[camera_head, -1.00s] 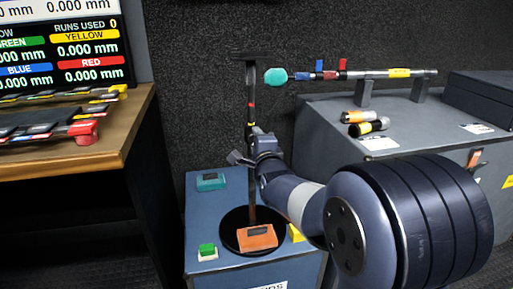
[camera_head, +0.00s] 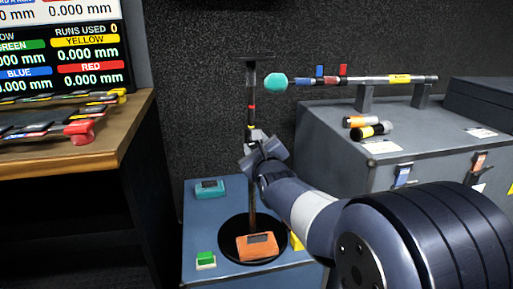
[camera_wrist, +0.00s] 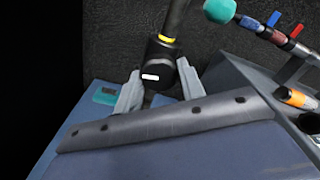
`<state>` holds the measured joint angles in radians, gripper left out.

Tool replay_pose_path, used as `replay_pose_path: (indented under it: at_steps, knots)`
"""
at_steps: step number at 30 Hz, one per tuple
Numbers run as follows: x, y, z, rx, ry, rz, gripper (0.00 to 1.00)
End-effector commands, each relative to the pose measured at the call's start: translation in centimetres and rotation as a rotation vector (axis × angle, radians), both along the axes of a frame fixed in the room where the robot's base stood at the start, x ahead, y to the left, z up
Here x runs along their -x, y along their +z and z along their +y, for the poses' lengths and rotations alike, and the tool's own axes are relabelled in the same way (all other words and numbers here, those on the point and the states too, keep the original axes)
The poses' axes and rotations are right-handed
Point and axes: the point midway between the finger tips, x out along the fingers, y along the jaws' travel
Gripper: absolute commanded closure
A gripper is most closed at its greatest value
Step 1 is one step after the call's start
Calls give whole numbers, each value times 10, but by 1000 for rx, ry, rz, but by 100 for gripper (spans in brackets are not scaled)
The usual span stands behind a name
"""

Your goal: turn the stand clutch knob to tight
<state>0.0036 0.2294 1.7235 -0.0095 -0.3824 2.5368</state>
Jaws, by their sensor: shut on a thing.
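The stand is a thin dark pole (camera_head: 251,95) with red and yellow bands on a round black base (camera_head: 231,248), upright on a blue-grey case. The clutch knob (camera_wrist: 152,73) is a black round knob with a white mark on the pole, below a yellow band in the wrist view. The white mark lies roughly level there. My gripper (camera_head: 256,142) is at the pole's middle, and in the head view it mostly hides the knob. In the wrist view the fingers of my gripper (camera_wrist: 158,88) stand on both sides of the knob, shut on it.
An orange box (camera_head: 258,247) lies on the stand's base. A teal box (camera_head: 209,189) and a green button (camera_head: 205,259) are on the same case. A wooden desk (camera_head: 120,140) is at the left.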

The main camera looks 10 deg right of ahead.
Motion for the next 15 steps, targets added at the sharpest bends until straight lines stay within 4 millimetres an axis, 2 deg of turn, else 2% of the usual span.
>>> replay_pose_path:
  at_steps: [6,15]
  knots:
    - [0,-1,0,-90,0,0,85]
    - [0,0,0,-131,-1,1,85]
